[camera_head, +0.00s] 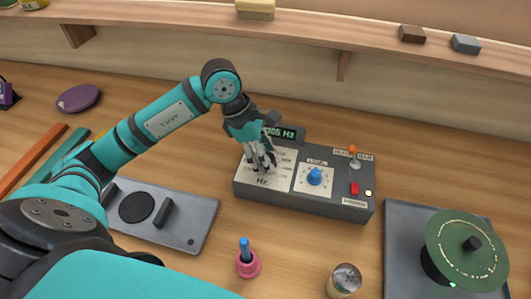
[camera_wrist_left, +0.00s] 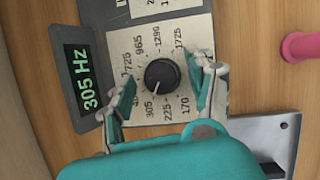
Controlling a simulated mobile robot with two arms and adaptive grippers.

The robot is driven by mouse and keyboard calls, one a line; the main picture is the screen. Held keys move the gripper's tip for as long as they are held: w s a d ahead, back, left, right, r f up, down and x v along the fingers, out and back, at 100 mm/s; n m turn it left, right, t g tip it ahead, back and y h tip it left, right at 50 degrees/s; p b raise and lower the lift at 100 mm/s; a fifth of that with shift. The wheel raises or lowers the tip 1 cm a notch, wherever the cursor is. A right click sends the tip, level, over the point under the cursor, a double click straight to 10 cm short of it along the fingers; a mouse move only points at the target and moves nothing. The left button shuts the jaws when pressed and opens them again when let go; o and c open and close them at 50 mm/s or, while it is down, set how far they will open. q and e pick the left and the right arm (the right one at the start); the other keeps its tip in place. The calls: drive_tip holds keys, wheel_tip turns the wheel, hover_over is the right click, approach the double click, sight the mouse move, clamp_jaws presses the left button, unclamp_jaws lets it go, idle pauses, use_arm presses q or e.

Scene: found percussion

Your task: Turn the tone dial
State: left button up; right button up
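The tone dial (camera_wrist_left: 162,75) is a round black knob on a white panel (camera_wrist_left: 185,42) printed with Hz numbers. Its white mark points toward 305. The green display (camera_wrist_left: 84,80) reads 305 Hz and also shows in the head view (camera_head: 282,134). My left gripper (camera_head: 262,166) points down over the left panel of the grey box (camera_head: 301,206). In the left wrist view its fingers (camera_wrist_left: 166,92) are open, one on each side of the dial, with gaps between them and it. The gripper hides the dial in the head view. My right gripper is not in view.
The box also carries a blue level knob (camera_head: 314,177), an orange-tipped toggle (camera_head: 353,151) and a red switch (camera_head: 355,188). A pink holder (camera_head: 248,265), a glass jar (camera_head: 345,281) and a green disc (camera_head: 468,250) stand in front. A shelf (camera_head: 320,36) runs behind.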

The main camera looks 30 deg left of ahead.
use_arm(q)
drive_tip(key=v, duration=1.2)
idle(1.6)
